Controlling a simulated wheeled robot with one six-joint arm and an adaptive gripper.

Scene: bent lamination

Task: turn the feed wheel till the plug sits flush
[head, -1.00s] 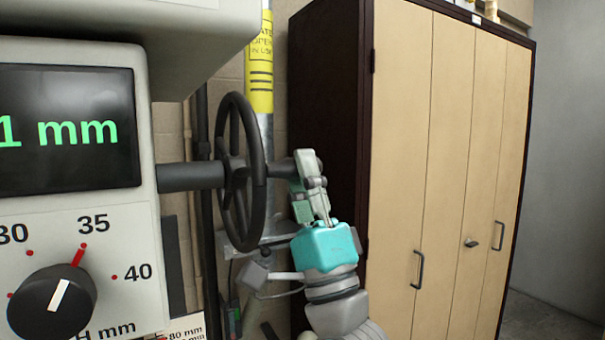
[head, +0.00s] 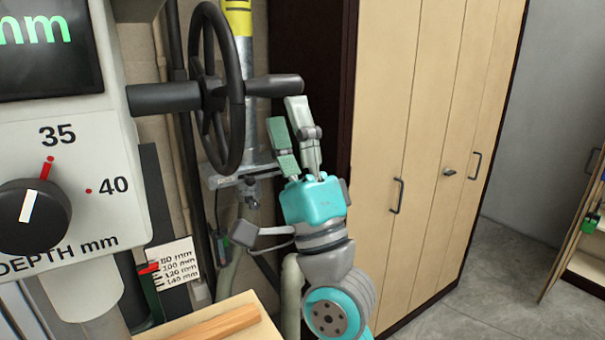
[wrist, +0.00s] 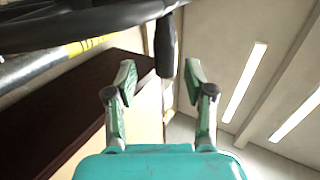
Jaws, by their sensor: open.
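The feed wheel (head: 236,105) is a black handwheel on a dark shaft at the side of the machine. Its dark grip handle (head: 272,88) sticks out to the right. My gripper (head: 284,112) is open just below the handle, fingers pointing up, with nothing between them. In the wrist view the handle (wrist: 165,45) appears ahead, between the two green-padded fingers (wrist: 160,80) and beyond their tips. The wheel's rim (wrist: 90,15) crosses the top left there. I cannot make out a plug in these views.
The machine's depth dial (head: 35,215) points near 35; the display (head: 45,45) is cut off, showing "mm". A wooden strip (head: 210,325) lies below. A tall cabinet (head: 400,130) stands close behind my arm. Open floor (head: 490,260) lies to the right.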

